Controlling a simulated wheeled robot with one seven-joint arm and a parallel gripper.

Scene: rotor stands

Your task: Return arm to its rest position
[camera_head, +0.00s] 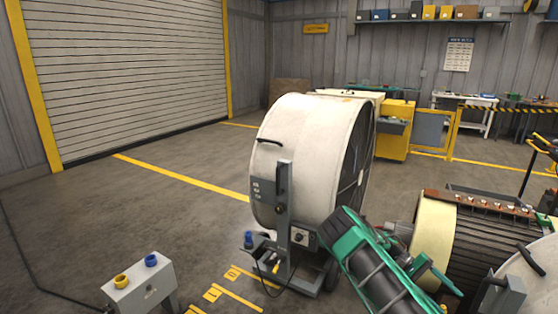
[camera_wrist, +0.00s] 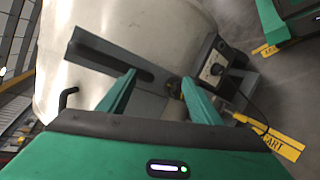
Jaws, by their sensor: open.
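My gripper (camera_wrist: 160,90) shows in the wrist view as two green fingers spread apart, with nothing clearly held between them. They are in front of a grey bracket (camera_wrist: 150,90) on the side of a large white drum-shaped fan (camera_wrist: 100,25). A control box with a dial (camera_wrist: 212,68) is just right of the right finger. Whether the fingers touch the bracket cannot be told. In the head view the fan (camera_head: 305,150) stands upright on the floor, with its grey bracket (camera_head: 283,205) facing the camera. My green and black arm reaches up beside it at the lower right and hides the fingertips.
A grey box with yellow and blue caps (camera_head: 140,285) stands at lower left. A cream and dark ribbed machine (camera_head: 470,240) crowds the right. A yellow cabinet (camera_head: 395,130) and white table (camera_head: 465,102) stand behind. The floor left of the fan is largely clear.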

